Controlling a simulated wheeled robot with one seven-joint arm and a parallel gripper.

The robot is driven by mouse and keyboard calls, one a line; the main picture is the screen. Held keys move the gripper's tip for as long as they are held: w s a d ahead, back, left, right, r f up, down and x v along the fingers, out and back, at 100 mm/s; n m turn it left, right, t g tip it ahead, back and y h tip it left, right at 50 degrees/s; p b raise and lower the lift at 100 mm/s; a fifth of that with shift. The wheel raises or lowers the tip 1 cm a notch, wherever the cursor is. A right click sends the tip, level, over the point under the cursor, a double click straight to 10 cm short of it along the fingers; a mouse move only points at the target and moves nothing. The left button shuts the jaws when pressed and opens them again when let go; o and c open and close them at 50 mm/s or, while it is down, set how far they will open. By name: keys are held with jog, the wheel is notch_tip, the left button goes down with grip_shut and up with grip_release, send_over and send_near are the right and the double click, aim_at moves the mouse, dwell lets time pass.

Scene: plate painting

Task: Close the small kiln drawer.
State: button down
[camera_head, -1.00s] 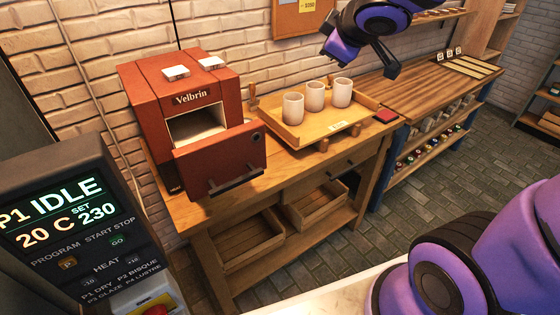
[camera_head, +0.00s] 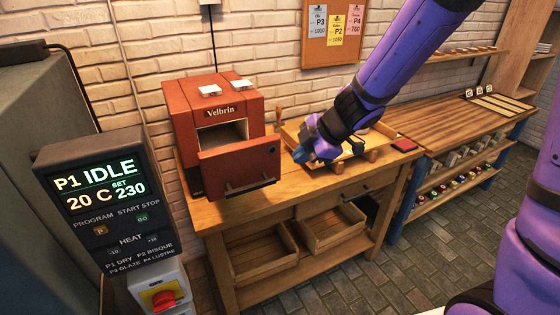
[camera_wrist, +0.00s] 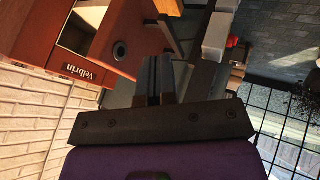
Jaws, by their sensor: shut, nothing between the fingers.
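The small red kiln (camera_head: 180,125), labelled Velbrin, stands on the wooden bench. Its drawer front (camera_head: 228,178) stands out from the kiln body, with the opening showing above it and a dark bar handle (camera_head: 250,184) low on its face. The kiln body shows at the upper left of the wrist view (camera_wrist: 35,42), with the drawer front (camera_wrist: 127,30) near the fingers. My gripper (camera_head: 303,155) is to the right of the drawer front, over the tray's near left part, apparently clear of the drawer. In the wrist view my gripper (camera_wrist: 158,72) has its fingers together and empty.
The wooden tray (camera_head: 291,134) beside the kiln is largely hidden by my arm. A control panel (camera_head: 110,200) reading P1 IDLE stands at the left. A second bench (camera_head: 440,118) is at the right.

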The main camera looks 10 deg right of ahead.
jog(key=x, duration=0.6)
jog(key=shift+w+a+f, duration=0.15)
jog(key=shift+a+f, duration=0.05)
jog(key=shift+f, duration=0.15)
jog(key=shift+w+a+r, duration=0.1)
jog(key=shift+w+a, duration=0.15)
jog(key=shift+w, duration=0.7)
jog(key=shift+w+a+r, duration=0.1)
jog(key=shift+w+a, duration=0.15)
jog(key=shift+w, duration=0.7)
